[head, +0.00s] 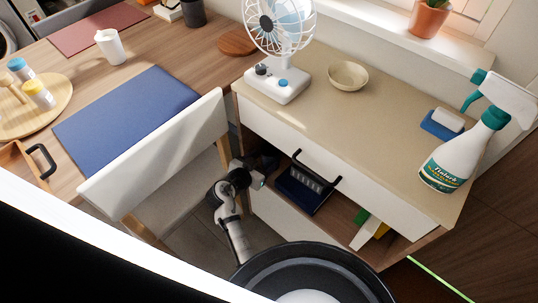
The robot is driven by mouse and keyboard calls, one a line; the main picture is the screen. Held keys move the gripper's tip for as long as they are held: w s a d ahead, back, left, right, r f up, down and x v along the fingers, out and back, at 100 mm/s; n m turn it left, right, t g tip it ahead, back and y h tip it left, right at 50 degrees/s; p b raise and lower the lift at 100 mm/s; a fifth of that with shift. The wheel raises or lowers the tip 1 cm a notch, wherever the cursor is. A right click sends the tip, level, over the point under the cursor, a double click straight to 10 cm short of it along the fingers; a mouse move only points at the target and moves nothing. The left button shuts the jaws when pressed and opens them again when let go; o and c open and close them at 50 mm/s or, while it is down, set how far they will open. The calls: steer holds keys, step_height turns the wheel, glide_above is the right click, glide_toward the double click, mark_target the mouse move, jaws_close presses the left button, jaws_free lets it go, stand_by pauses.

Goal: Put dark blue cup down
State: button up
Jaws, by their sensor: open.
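I cannot make out a dark blue cup for certain. A dark cup-like container (193,12) stands at the back of the wooden table, cut by the top edge; its colour looks near black. My gripper (268,163) is low, between the white chair back and the front of the beige-topped cabinet, left of the cabinet's open shelf. It is open, but its fingertips are dark and hard to make out against the shadow. No cup shows between them.
The cabinet (335,114) carries a fan (282,88), a bowl (348,75), a sponge on a blue tray (441,124) and a spray bottle (455,155). A dark blue rack (302,190) sits in the shelf. The chair back (155,155) stands close left. The table holds a white cup (110,47).

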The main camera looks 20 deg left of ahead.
steer(key=v, duration=0.6)
steer(key=shift+s, duration=0.15)
steer(key=shift+r, duration=0.1)
steer(key=shift+c, duration=0.5)
stand_by(0.5)
